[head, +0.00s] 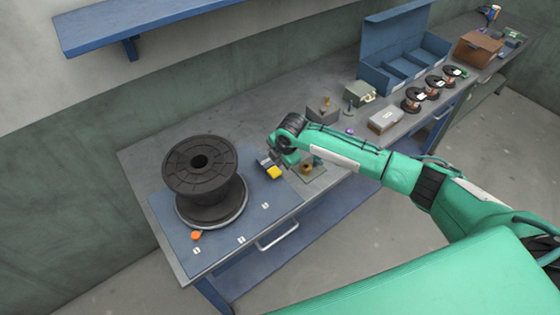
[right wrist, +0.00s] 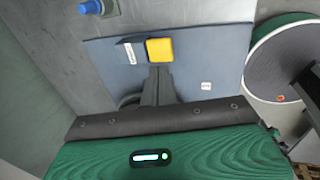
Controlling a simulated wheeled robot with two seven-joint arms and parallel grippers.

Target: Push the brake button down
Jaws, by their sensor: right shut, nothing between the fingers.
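The yellow button (head: 274,172), which I take as the brake button, sits on the blue mat (head: 215,245) right of the large black spool (head: 203,170). In the right wrist view the yellow button (right wrist: 159,50) is beside a small grey labelled piece (right wrist: 129,53). My right gripper (head: 283,160) is shut and empty, right beside the button. In the right wrist view its closed fingertips (right wrist: 158,72) appear just below the button's edge; I cannot tell whether they touch it. My left gripper is not in view.
The black spool stands on a round turntable. An orange knob (head: 196,235) lies at the mat's front left. Grey boxes, several small copper spools (head: 433,87) and a blue bin (head: 405,65) stand farther along the bench. A blue shelf (head: 130,22) hangs on the wall.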

